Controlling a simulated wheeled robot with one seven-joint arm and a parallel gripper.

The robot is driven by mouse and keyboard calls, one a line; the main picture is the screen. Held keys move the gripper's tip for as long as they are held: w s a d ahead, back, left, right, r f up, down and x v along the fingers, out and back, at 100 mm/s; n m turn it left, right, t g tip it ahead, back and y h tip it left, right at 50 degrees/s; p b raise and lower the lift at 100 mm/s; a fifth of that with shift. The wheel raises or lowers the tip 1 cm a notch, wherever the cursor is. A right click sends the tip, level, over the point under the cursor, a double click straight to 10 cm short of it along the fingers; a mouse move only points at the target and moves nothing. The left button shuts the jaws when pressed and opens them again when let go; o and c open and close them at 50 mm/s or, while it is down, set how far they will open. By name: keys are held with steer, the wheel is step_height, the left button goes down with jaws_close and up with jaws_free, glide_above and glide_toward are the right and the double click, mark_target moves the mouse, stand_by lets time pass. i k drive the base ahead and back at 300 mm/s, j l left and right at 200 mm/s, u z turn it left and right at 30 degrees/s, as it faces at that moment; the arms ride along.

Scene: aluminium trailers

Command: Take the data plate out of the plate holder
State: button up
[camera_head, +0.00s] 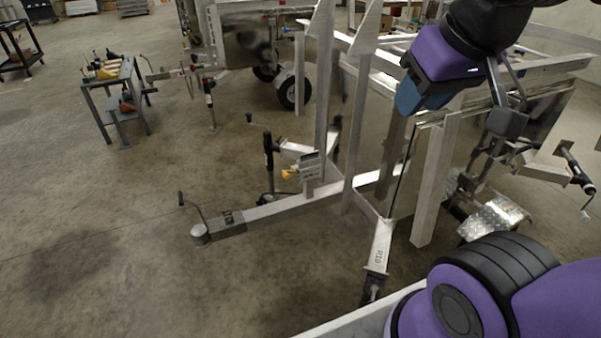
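A small silvery bracket with flat, plate-like faces (309,166) is fixed low on an upright of the near trailer frame. It looks like the plate holder, but the data plate cannot be told apart from it at this size. A small yellow piece (289,174) is at its left side. My purple and black arm comes in at the upper right, with a blue part at its lower end, well apart from the bracket. My gripper cannot be made out clearly, so its fingers and anything in them cannot be read.
The trailer's aluminium drawbar (270,209) runs left to a coupling (201,234). Tall uprights (322,100) stand near the bracket. A tread-plate fender (495,216) is at the right. A tool cart (116,90) stands at the upper left. The concrete floor at the lower left is clear.

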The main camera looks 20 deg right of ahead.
mark_target(309, 156)
steer(key=j+z, duration=0.15)
steer(key=j, duration=0.5)
steer(key=k+j+z, duration=0.1)
steer(key=j, duration=0.5)
steer(key=i+j+z, duration=0.15)
steer(key=i+j, duration=0.2)
steer(key=j, duration=0.15)
steer(key=i+j+z, duration=0.15)
steer(key=i+j, duration=0.2)
steer(key=j, duration=0.15)
steer(key=i+j, duration=0.35)
steer(key=i, duration=0.15)
steer(key=i+j+z, duration=0.1)
steer(key=i+j, duration=0.25)
steer(key=i, duration=0.2)
